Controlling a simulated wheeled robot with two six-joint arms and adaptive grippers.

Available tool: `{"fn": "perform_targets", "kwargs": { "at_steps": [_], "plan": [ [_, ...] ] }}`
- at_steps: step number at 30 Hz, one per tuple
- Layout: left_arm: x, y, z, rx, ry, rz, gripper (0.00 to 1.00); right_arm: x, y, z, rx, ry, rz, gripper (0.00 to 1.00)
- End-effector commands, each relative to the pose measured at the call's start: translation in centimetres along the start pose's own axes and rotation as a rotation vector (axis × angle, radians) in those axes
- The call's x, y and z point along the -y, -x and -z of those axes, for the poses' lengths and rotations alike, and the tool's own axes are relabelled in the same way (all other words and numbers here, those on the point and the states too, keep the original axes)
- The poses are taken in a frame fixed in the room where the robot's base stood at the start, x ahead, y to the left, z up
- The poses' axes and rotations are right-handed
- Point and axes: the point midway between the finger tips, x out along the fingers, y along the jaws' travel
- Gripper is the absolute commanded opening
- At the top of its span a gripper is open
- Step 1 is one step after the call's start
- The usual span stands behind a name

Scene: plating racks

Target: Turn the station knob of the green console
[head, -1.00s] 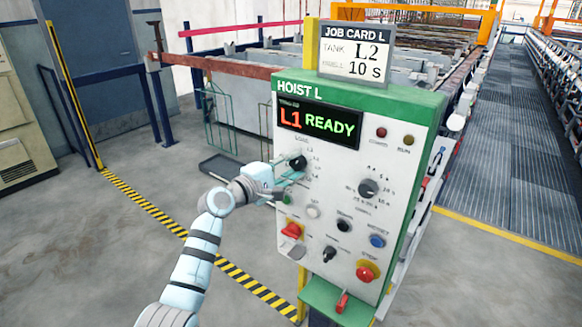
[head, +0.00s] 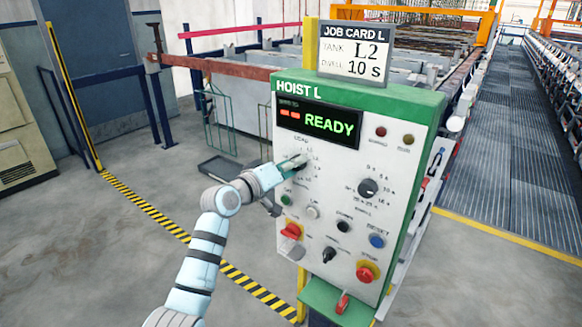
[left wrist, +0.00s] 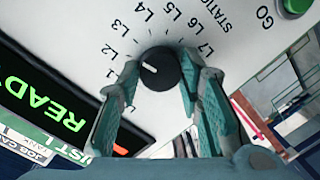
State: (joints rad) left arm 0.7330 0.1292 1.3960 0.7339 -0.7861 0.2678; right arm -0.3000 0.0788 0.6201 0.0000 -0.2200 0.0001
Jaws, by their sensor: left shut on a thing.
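The green console (head: 415,105) labelled HOIST L stands at the centre of the head view. Its station knob (left wrist: 158,64), black with a white pointer line, sits in the left wrist view inside an arc of labels from L1 to L7. The pointer faces about L2. My left gripper (head: 292,163) is shut on the knob, one finger on each side, as the left wrist view (left wrist: 160,85) also shows. In the head view the fingers largely cover the knob. The display (head: 318,124) shows red dashes and a green READY. My right gripper is out of view.
The job card (head: 355,54) on top reads TANK L2, 10 s. A second black knob (head: 368,187), a red switch (head: 291,231), a blue button (head: 377,241) and a red stop button (head: 367,271) share the panel.

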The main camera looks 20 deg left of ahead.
Motion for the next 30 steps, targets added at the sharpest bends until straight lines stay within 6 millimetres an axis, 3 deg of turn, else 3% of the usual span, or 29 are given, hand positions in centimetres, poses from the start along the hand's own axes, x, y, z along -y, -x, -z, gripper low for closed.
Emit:
{"fn": "perform_targets", "kwargs": {
  "at_steps": [10,27,28,30],
  "plan": [
    [0.00,-0.02,-0.13,-0.009,-0.161,0.016,0.05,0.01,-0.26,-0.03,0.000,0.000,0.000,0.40],
    [0.01,-0.02,-0.15,-0.010,-0.193,0.019,0.05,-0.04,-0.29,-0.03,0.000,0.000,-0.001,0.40],
    [0.01,-0.02,-0.15,-0.010,-0.193,0.019,0.38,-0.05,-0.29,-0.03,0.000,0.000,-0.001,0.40],
    [0.01,-0.02,-0.14,-0.011,-0.193,0.019,0.49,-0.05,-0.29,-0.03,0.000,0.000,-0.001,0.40]
  ]
}}
